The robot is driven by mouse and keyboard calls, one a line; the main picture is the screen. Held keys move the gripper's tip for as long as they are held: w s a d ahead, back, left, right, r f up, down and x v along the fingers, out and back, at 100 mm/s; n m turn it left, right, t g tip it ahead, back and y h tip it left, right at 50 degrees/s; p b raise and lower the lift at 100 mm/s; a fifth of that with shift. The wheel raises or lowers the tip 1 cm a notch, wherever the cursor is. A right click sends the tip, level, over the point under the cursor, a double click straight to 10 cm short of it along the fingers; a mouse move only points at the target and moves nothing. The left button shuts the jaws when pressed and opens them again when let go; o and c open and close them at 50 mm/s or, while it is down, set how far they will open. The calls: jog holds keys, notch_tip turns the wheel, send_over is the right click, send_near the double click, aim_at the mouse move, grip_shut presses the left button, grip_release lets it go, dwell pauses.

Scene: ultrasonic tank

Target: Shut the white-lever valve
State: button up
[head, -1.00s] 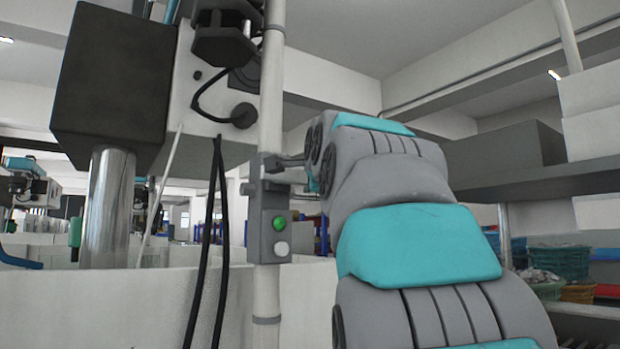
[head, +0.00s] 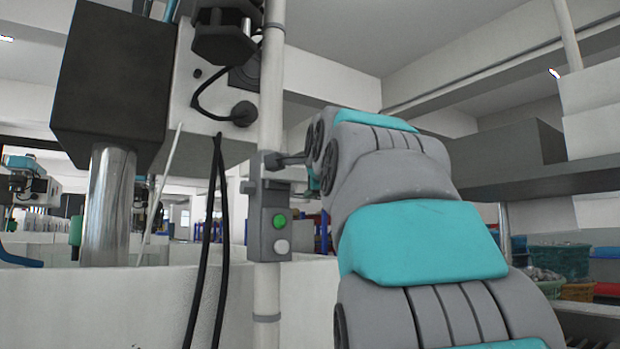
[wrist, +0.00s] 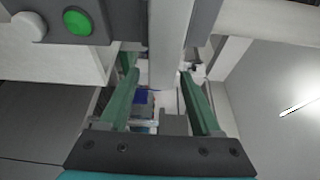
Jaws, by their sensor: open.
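A white pipe (head: 267,105) stands upright in the head view, with a grey fitting (head: 270,170) on it; I cannot make out a white lever for certain. In the wrist view my gripper (wrist: 160,65) is open, its two green fingers apart. A pale bar (wrist: 168,45) runs between the fingertips; I cannot tell whether it is the lever or the pipe, or whether the fingers touch it. In the head view my gripper is mostly hidden by my own arm, close to the fitting.
A grey box with a green button (head: 279,222) and a white button is on the pipe below the fitting; the green button also shows in the wrist view (wrist: 78,21). Black cables (head: 213,230) hang left of it. A white tank wall (head: 100,305) is at lower left, a grey shelf (head: 540,180) at right.

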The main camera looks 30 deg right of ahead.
jog(key=v, duration=0.7)
jog(key=shift+s+b, duration=0.25)
jog(key=shift+b, duration=0.2)
